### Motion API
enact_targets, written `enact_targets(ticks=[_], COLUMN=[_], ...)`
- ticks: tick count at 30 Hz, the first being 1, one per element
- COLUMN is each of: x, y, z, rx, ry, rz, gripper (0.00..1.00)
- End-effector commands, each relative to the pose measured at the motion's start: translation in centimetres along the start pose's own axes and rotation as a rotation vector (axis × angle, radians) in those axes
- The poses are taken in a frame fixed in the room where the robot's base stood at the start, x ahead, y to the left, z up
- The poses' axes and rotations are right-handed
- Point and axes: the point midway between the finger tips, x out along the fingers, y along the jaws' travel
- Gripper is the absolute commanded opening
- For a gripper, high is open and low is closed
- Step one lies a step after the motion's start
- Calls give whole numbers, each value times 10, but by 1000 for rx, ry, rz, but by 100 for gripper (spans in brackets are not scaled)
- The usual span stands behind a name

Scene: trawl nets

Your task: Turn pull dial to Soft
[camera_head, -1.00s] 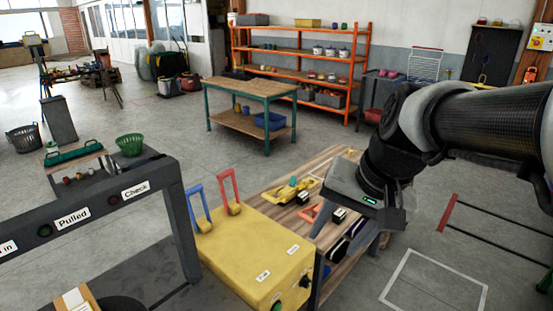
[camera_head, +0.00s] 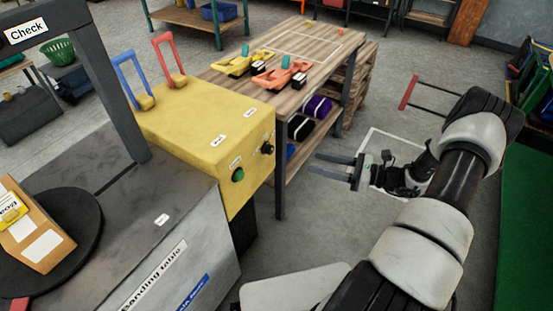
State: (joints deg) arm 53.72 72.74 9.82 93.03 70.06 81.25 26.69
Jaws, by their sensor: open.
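The yellow machine box (camera_head: 205,118) stands left of centre. A black dial (camera_head: 267,148) sits on its front face near the right corner, beside a green button (camera_head: 238,175). Small white labels are on the box, too small to read, and I cannot tell the dial's setting. My gripper (camera_head: 314,163) is open and empty. Its two fingers point left toward the dial's face, to the right of the dial and apart from it, with floor visible behind them.
A blue lever (camera_head: 130,75) and a red lever (camera_head: 168,55) rise from the box's back. A wooden workbench (camera_head: 305,45) with yellow and orange tools adjoins it. A grey table (camera_head: 150,225) with a black turntable and carton is at left. Floor around my gripper is clear.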

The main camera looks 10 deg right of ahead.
Motion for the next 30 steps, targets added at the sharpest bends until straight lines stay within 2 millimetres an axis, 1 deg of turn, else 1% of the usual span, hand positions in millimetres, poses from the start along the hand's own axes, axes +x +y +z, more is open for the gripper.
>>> enact_targets(ticks=[1,3,7,10,14,24,30], x=[-4,-8,-8,2,25,100,137], y=[-6,-11,-14,-15,-16,-22,-25], z=[-18,-29,-34,-33,-31,-25,-21], rx=[38,70,92,93,92,90,91], ry=[-40,-75,-101,-102,-100,-98,-97], rz=[-33,-64,-85,-85,-82,-79,-80], gripper=[48,48,48,48,48,48,48])
